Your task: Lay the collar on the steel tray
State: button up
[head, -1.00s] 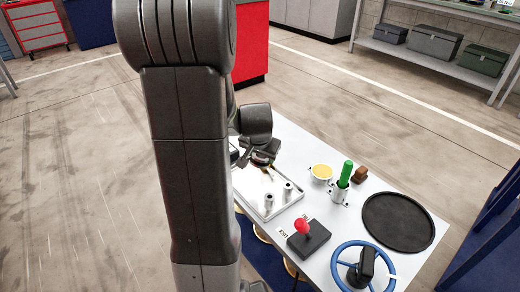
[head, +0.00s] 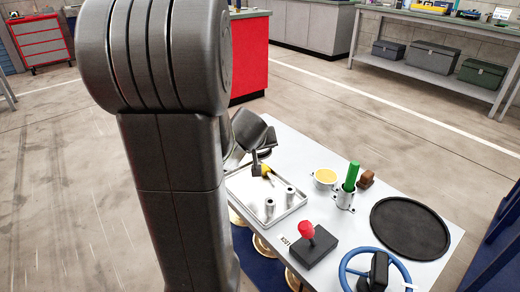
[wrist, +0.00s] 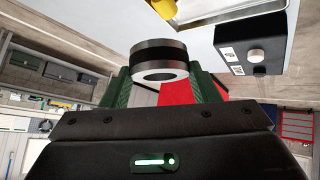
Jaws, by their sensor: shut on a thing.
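The collar (wrist: 160,62) is a black ring with a silver face, seen in the wrist view. My gripper (wrist: 161,84) is shut on it, with a green finger on each side. The steel tray (head: 290,208) lies on the white table in the head view, holding two upright metal posts and a yellow-handled tool. In the head view my gripper (head: 260,160) is over or beside the tray's far end. I cannot make out the collar there. Part of the tray shows at the top of the wrist view (wrist: 215,8).
The wrist view shows a black knobbed box (wrist: 252,42).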

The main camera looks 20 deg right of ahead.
jog(key=shift+f+b, duration=3.35)
jog(key=shift+f, duration=0.45)
jog(key=o, duration=1.3)
jog(key=shift+p+v, duration=3.5)
jog(key=shift+v, duration=3.45)
jog(key=shift+w, duration=0.1)
